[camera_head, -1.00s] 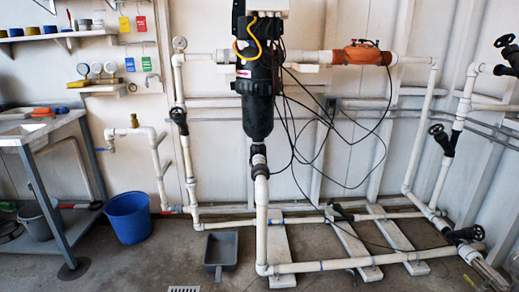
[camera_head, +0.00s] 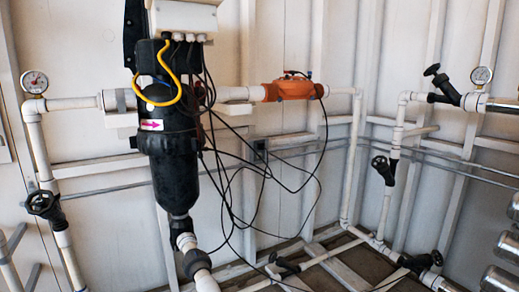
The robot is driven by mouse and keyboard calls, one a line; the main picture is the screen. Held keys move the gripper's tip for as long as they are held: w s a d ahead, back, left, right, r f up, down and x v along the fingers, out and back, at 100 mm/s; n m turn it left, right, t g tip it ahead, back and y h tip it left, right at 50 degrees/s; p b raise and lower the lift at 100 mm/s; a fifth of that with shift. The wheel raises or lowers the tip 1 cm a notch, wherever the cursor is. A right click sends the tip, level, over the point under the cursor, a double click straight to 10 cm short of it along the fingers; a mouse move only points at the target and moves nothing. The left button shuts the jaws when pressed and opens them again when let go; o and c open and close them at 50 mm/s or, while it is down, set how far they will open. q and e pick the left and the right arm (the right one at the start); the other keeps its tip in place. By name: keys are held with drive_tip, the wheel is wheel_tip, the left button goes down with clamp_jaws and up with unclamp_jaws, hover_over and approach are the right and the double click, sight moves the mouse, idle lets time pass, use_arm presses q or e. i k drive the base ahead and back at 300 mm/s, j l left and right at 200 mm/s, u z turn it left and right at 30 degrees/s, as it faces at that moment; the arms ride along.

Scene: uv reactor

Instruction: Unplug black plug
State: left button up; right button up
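A small dark block (camera_head: 259,146) sits on the grey rail of the back wall, behind the hanging cables. It may be the black plug in its socket, but it is too small to tell the two apart. Several black cables (camera_head: 222,192) hang in loops from the black filter housing (camera_head: 172,140), and some pass close to this block. Neither of my grippers shows in the head view.
A white box (camera_head: 183,17) with a yellow cable tops the housing. An orange valve (camera_head: 293,89) sits on the upper white pipe. Black-handled valves (camera_head: 384,170) and pipes fill the right. Low pipes (camera_head: 335,252) cross the floor in front of the wall. Steel cylinders (camera_head: 501,279) stand at the lower right.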

sight(261, 145)
drive_tip(key=i+l+z, duration=0.25)
drive_tip(key=i, duration=0.35)
drive_tip(key=i+l+z, duration=0.25)
drive_tip(key=i, duration=0.4)
drive_tip(key=i+l+z, duration=0.25)
drive_tip(key=i, duration=0.45)
drive_tip(key=j, duration=0.1)
